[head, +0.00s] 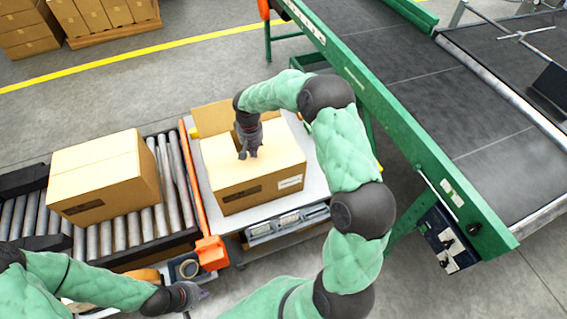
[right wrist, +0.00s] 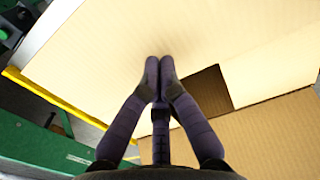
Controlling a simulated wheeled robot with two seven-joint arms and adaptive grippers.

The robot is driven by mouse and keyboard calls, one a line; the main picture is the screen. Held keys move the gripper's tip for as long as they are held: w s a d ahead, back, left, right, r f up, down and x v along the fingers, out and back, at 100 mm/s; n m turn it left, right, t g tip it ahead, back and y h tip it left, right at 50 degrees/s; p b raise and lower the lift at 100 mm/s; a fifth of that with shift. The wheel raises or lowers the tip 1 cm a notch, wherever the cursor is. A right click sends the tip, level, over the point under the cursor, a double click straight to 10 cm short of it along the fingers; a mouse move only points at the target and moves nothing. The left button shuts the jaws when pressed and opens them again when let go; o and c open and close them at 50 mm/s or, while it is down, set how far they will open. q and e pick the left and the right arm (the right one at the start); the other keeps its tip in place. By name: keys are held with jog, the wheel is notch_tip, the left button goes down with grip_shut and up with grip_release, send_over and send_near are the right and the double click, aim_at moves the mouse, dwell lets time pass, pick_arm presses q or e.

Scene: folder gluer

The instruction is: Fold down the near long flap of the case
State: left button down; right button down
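The cardboard case (head: 262,182) sits on a pale table, a dark printed patch and a white label on its near side. Its near long flap (head: 280,150) appears to lie flat across the top; a pale panel (right wrist: 110,40) fills much of the right wrist view. The far flap (head: 212,117) stands up at the back. My right gripper (head: 248,153) is over the top, its fingers together with nothing visible between them; contact with the panel is unclear. It also shows in the right wrist view (right wrist: 160,68). My left gripper (head: 196,294) is low left, apart from the case; its fingers are unclear.
A closed box (head: 105,175) stands on the roller conveyor (head: 175,170) to the left. An orange rail (head: 195,190) separates rollers and table. A green-framed belt machine (head: 430,150) is on the right.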

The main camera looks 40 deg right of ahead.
notch_tip(320, 180, up, 9)
jog(key=p, duration=0.5)
jog(key=shift+p, duration=0.35)
dwell(1.4)
